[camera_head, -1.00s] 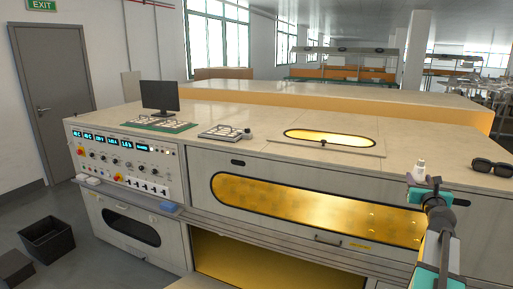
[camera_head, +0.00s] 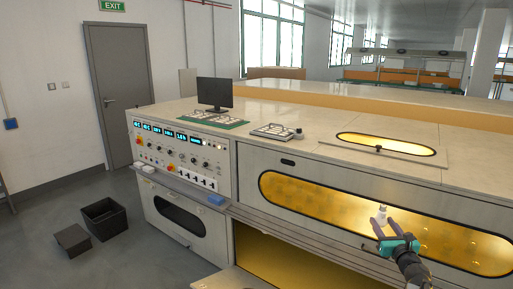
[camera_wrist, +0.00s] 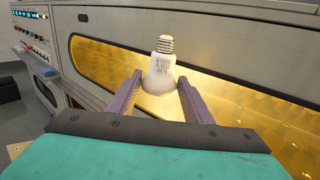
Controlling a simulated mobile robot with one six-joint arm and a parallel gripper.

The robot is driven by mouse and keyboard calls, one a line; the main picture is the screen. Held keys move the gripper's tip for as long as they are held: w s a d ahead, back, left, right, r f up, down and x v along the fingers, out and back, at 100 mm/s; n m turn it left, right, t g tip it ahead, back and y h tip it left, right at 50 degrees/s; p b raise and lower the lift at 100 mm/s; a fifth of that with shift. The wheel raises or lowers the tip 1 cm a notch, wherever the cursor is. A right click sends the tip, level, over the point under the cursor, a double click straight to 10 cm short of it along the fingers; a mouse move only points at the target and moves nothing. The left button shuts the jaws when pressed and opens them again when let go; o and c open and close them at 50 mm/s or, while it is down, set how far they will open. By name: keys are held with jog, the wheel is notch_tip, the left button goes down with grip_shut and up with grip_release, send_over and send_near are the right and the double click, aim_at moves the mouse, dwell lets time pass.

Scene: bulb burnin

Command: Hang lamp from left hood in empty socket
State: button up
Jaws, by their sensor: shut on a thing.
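My gripper (camera_head: 384,227) is shut on a white lamp (camera_head: 381,214) in front of the long glowing window of the cabinet. In the wrist view the lamp (camera_wrist: 160,75) stands between my two purple fingers (camera_wrist: 158,100), its metal screw cap pointing up and dark print on its white body. The cabinet's window (camera_head: 330,205) glows yellow, with faint bright spots behind it. A smaller glowing window (camera_head: 386,144) lies in the cabinet top. I cannot make out an empty socket or tell which part is the left hood.
A control panel (camera_head: 180,158) with displays and knobs is left of the window. Below, a lower compartment (camera_head: 265,252) glows. A black bin (camera_head: 104,218) stands on the open floor at left.

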jog(key=s+a+f+n+g+y, duration=0.1)
jog(key=s+a+f+n+y, duration=0.2)
jog(key=a, duration=0.6)
jog(key=s+a+f+n+g+y, duration=0.1)
jog(key=a+f+n+y, duration=0.1)
jog(key=a+y, duration=0.5)
jog(key=s+a+f+n+g+y, duration=0.1)
jog(key=a+f+n+g+y, duration=0.15)
jog(key=a, duration=0.85)
jog(key=s+a+r+n+g+y, duration=0.3)
jog(key=s+a+r+n, duration=0.1)
jog(key=s+a, duration=0.1)
jog(key=shift+s+a, duration=0.25)
jog(key=shift+s, duration=0.25)
